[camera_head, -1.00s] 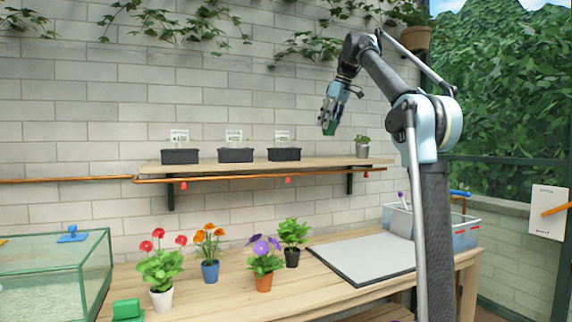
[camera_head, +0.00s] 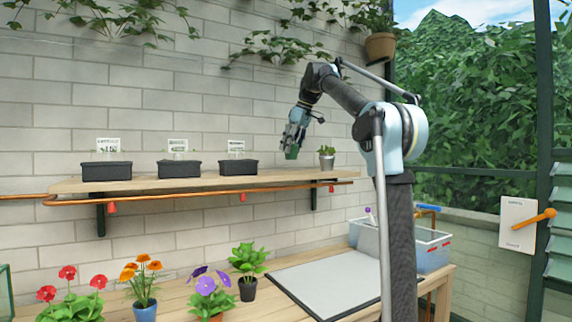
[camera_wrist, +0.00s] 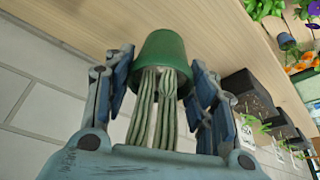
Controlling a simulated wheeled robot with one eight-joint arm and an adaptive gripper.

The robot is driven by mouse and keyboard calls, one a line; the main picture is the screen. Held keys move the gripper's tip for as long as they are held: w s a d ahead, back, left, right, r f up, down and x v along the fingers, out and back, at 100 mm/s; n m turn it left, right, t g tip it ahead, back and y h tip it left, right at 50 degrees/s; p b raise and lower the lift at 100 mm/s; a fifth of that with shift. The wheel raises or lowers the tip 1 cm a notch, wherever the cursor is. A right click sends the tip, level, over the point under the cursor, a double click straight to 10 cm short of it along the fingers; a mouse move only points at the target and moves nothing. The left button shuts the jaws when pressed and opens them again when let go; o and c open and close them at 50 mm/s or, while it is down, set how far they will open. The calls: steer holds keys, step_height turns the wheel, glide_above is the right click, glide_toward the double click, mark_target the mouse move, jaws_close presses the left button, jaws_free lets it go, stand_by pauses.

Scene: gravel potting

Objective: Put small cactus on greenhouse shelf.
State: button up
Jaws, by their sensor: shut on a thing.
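The small cactus (camera_wrist: 155,108) has several green ribbed stems and a dark green pot (camera_wrist: 163,48). My gripper (camera_wrist: 158,80) is shut on it, with a finger on each side of the pot. In the head view, my gripper (camera_head: 294,137) points down and the green pot (camera_head: 292,153) shows at its fingertips; the cactus stems are hidden there. The wooden greenhouse shelf (camera_head: 285,176) is on the brick wall. The pot is over or just in front of its right part; I cannot tell whether it touches.
A small plant in a grey pot (camera_head: 327,160) stands on the shelf right of my gripper. Black planters (camera_head: 238,167) with labels stand to the left. A copper pipe (camera_head: 200,194) runs along the front edge. Potted flowers (camera_head: 210,292) and a grey mat (camera_head: 335,282) are on the bench below.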

mark_target(291, 158)
steer(key=shift+s+f, duration=0.1)
steer(key=shift+f, duration=2.5)
steer(key=o, duration=1.2)
steer(key=v, duration=1.2)
steer(key=shift+a, duration=0.1)
